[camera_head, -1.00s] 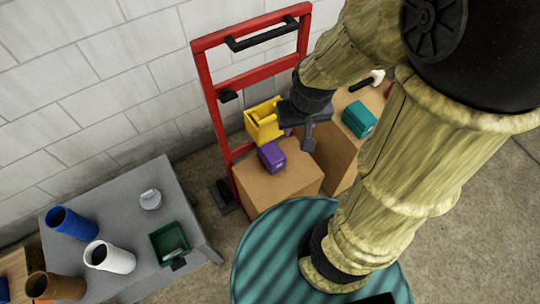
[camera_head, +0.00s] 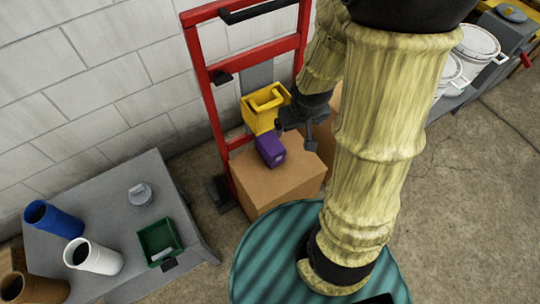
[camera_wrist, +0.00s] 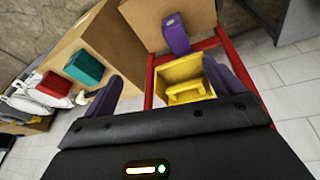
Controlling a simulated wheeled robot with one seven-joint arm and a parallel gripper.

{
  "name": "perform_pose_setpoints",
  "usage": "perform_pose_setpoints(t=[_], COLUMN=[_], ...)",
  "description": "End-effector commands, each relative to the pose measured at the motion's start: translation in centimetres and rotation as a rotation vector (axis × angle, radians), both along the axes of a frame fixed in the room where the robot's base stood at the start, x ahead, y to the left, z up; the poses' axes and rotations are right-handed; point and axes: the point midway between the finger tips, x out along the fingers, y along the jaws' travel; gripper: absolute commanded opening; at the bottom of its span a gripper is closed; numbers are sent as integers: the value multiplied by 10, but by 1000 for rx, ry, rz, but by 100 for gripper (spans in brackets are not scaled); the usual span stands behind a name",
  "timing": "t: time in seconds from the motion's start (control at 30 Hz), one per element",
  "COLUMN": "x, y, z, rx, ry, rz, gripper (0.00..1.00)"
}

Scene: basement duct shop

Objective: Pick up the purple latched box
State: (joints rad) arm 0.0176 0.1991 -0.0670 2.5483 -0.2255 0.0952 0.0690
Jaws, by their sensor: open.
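The purple latched box (camera_head: 270,150) sits upright on a cardboard carton (camera_head: 280,187) in front of the red hand truck. In the wrist view the purple box (camera_wrist: 176,36) shows near the top, beyond the fingertips, with the carton (camera_wrist: 160,18) around it. My gripper (camera_head: 296,132) is just right of the box in the head view, apparently above it and apart from it. In the wrist view my gripper (camera_wrist: 162,69) is open, its two fingers wide apart with nothing held between them.
A yellow bin (camera_head: 255,119) is close behind the box, by the red hand truck (camera_head: 208,92). A second carton with a teal box (camera_wrist: 85,67) and a red box (camera_wrist: 53,85) lies to the left in the wrist view. A grey table (camera_head: 100,195) stands at left.

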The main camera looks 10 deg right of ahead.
Motion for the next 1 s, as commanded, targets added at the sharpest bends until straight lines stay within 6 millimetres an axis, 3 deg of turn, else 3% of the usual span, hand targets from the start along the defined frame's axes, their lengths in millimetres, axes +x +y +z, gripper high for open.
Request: perform_pose_setpoints(t=[0.03, 0.3, 0.6, 0.7, 0.8, 1.0], x=[4, 24, 33, 33, 33, 32], y=[-3, -14, -15, -13, -12, -11], z=[-37, -146, -269, -298, -314, -316], rx=[-6, -10, 45, 70, 88, 98], ry=[-1, -42, -70, -76, -80, -83], rz=[13, 102, 205, 233, 251, 258], gripper=[94, 94, 94, 94, 94, 94])
